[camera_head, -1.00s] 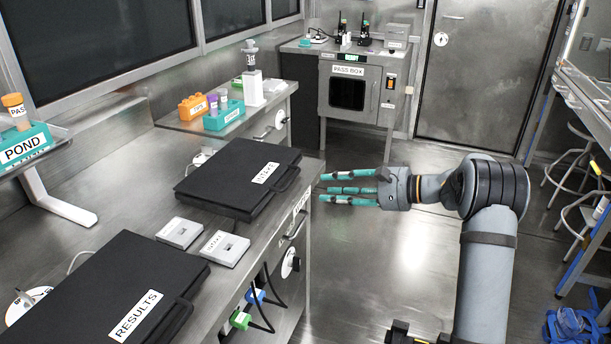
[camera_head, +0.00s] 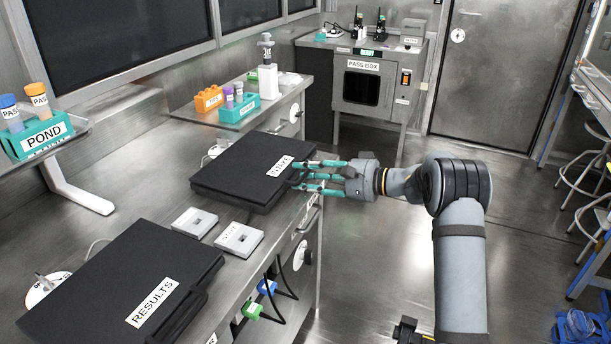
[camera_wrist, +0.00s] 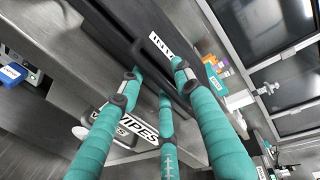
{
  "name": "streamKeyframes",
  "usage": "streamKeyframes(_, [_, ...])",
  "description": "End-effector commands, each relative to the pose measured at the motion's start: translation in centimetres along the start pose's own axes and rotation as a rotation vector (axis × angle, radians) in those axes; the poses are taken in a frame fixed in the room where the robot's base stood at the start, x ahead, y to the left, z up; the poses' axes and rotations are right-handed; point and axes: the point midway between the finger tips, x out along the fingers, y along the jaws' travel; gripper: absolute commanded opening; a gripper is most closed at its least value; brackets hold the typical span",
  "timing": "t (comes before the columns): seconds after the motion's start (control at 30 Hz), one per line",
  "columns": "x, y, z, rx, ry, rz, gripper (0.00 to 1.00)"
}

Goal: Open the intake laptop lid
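The intake laptop (camera_head: 245,168) is a flat black case, closed, lying on the steel bench with a white label on its lid. A dark handle loop (camera_wrist: 157,48) is on its front edge, seen in the wrist view. My gripper (camera_head: 300,176) has three teal fingers, spread apart, with their tips at the laptop's front edge beside the handle. In the wrist view my gripper (camera_wrist: 157,80) has one finger on each side of the handle and a third lower down. I cannot tell whether the tips touch the case.
A black RESULTS laptop (camera_head: 120,270) lies closed nearer on the bench. Two small grey blocks (camera_head: 238,240) sit between the laptops. A teal rack (camera_head: 240,108) and orange block (camera_head: 208,99) stand behind.

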Motion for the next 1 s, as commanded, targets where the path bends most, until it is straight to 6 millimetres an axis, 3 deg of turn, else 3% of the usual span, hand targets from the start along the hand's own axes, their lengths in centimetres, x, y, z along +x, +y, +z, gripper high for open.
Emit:
streamKeyframes(0.23, [0.12, 0.00, 0.01, 0.000, 0.000, 0.000, 0.33])
streamKeyframes(0.8, [0.09, 0.00, 0.01, 0.000, 0.000, 0.000, 0.01])
streamKeyframes(1.0, [0.09, -0.01, 0.01, 0.000, 0.000, 0.000, 0.00])
